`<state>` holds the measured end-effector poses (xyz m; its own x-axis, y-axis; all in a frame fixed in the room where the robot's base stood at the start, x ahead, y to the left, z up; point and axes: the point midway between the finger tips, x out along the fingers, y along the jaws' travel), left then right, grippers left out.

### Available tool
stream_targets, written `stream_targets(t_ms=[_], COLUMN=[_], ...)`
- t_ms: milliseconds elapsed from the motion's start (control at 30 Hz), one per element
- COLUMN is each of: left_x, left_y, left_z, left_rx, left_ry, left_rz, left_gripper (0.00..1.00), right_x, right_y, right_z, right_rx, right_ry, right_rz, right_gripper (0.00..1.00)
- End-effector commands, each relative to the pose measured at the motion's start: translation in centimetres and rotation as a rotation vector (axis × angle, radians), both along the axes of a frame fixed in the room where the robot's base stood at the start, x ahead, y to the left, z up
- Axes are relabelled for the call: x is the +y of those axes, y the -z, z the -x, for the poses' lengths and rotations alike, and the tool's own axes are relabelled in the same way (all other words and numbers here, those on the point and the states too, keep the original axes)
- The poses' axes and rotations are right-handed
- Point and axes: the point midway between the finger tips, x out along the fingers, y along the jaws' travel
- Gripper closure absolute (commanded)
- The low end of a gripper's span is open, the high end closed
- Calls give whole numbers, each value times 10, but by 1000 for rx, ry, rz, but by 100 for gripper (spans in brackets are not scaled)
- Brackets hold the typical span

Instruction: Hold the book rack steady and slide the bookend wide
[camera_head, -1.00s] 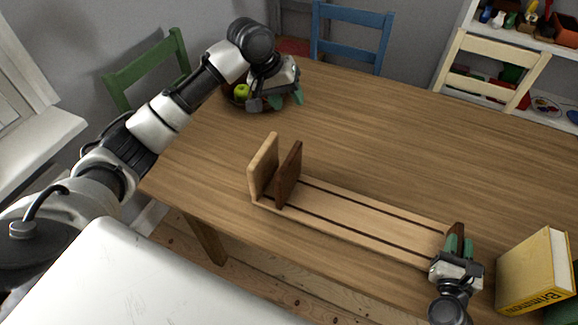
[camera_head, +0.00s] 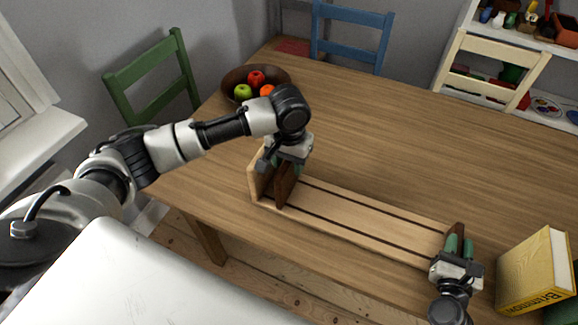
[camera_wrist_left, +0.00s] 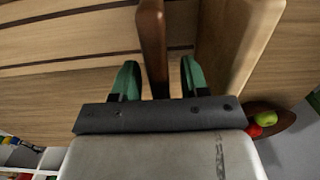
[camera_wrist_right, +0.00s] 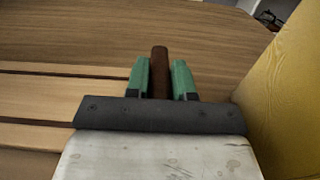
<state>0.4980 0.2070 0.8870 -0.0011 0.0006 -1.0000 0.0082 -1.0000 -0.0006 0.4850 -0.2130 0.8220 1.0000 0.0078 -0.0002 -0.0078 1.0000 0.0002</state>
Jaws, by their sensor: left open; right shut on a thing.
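The wooden book rack (camera_head: 365,222) lies on the table with two dark grooves along its base. A pale end board (camera_head: 256,180) stands upright at its left end, and a dark brown bookend (camera_head: 284,192) stands just right of it. My left gripper (camera_head: 285,170) is above that bookend. In the left wrist view its open fingers (camera_wrist_left: 160,78) are on either side of the bookend (camera_wrist_left: 152,45), with gaps, beside the pale board (camera_wrist_left: 235,40). My right gripper (camera_head: 458,246) is shut on a dark upright piece (camera_wrist_right: 159,56) at the rack's right end.
A yellow book (camera_head: 535,272) stands close to the right of my right gripper. A fruit bowl (camera_head: 228,88) is on the table's far left corner. The table (camera_head: 400,140) behind the rack is clear. Chairs stand around the table.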

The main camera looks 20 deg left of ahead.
Motion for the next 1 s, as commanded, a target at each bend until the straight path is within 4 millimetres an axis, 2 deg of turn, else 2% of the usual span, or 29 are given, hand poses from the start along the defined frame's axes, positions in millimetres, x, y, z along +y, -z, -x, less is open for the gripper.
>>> stream_targets(t_ms=[100,200,500,567,800,1000], left_x=[0,0,0,0,0,0], left_y=[14,20,22,22,22,22], left_z=[0,0,0,0,0,0], left_rx=[1,0,-1,-1,-1,-1], left_ry=[0,1,1,1,1,1], left_rz=[0,0,1,1,1,1], left_gripper=[55,55,55,63,100,100], right_x=[0,0,0,0,0,0], right_y=[0,0,0,0,0,0], right_z=[0,0,0,0,0,0], right_rx=[0,0,0,0,0,0], right_ry=[1,1,1,1,1,1], right_rz=[0,0,1,1,1,1], right_gripper=[100,100,100,100,100,100])
